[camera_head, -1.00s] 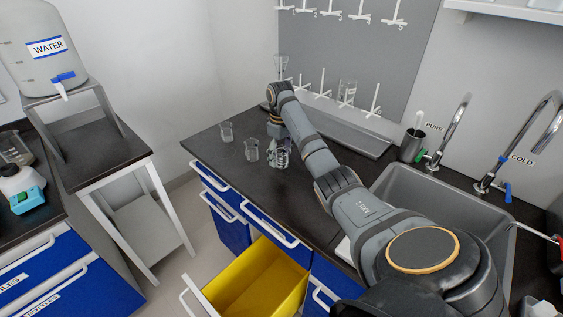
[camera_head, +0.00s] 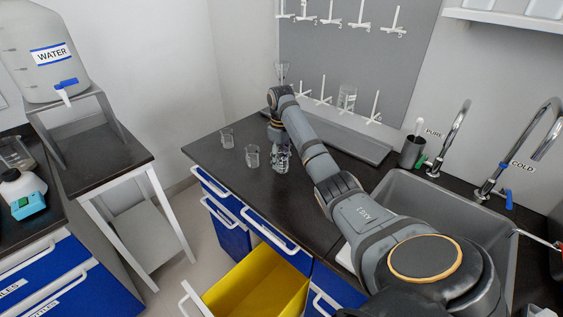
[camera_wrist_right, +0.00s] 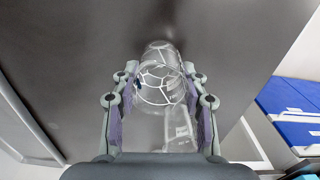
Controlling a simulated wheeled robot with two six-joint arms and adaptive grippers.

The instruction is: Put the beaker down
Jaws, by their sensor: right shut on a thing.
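A clear glass beaker (camera_head: 281,161) is at the worktop's front part, below my right gripper (camera_head: 279,147). In the right wrist view the beaker (camera_wrist_right: 163,88) sits between the two fingers of the gripper (camera_wrist_right: 160,92), which is shut on it. White lines show across its glass. It looks about upright, at or just above the dark worktop (camera_head: 215,160); I cannot tell whether its base touches. My left gripper is not in view.
An open yellow drawer (camera_head: 262,288) juts out below the worktop. A sink (camera_head: 415,205) is at right. A drying rack (camera_head: 350,65) hangs behind.

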